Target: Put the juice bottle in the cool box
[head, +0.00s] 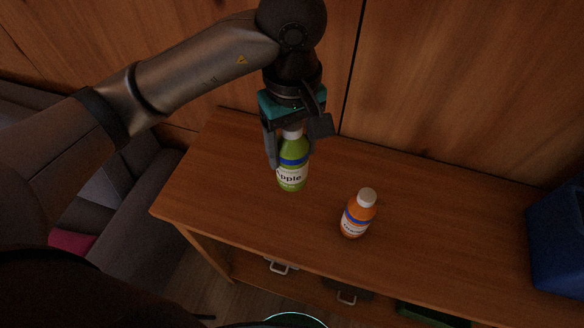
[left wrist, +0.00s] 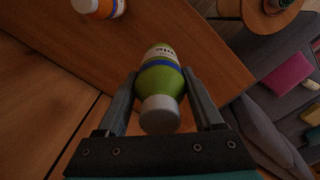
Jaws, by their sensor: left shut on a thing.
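A green apple juice bottle (head: 292,175) with a white cap and a blue-and-white label is upright at the left part of the wooden table. My left gripper (head: 286,148) is above it, shut on its upper part. In the left wrist view the bottle (left wrist: 160,85) is between the two fingers of my left gripper (left wrist: 161,100). I cannot tell whether its base touches the table. A blue box (head: 558,240), perhaps the cool box, is cut off at the right edge; its inside is hidden. My right gripper is not in view.
An orange bottle (head: 358,214) with a white cap stands right of the green one, nearer the front edge; it also shows in the left wrist view (left wrist: 98,7). The wooden table (head: 440,215) is bare between it and the blue box. A wood wall (head: 440,80) rises behind. A grey sofa (head: 125,215) is at left.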

